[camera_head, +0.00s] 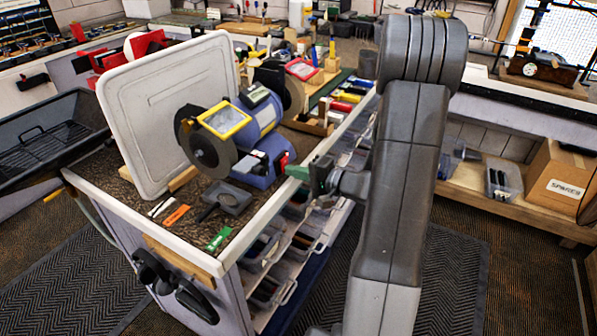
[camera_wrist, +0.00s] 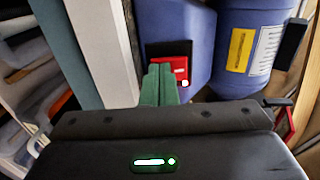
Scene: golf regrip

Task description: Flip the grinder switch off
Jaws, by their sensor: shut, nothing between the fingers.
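The bench grinder (camera_head: 262,115) has a blue body, grey wheels and yellow-framed shields, and stands on the bench corner. Its red switch (camera_head: 283,161) is on the base side facing my arm. In the wrist view the red switch (camera_wrist: 181,67) sits in a black plate, with a small bright red-edged light (camera_wrist: 185,83) at its lower right. My gripper (camera_head: 290,170) has green fingers, shut and empty, with the tips right by the switch. In the wrist view the fingertips (camera_wrist: 161,69) overlap the left part of the switch plate. I cannot tell whether they touch it, or the switch's position.
A white tray (camera_head: 170,105) stands upright behind the grinder. A small grey dish (camera_head: 228,197) and colored tags (camera_head: 177,216) lie near the bench's front edge. Clear drawers (camera_head: 300,245) stick out below the bench. The patterned floor mat (camera_head: 75,285) is clear.

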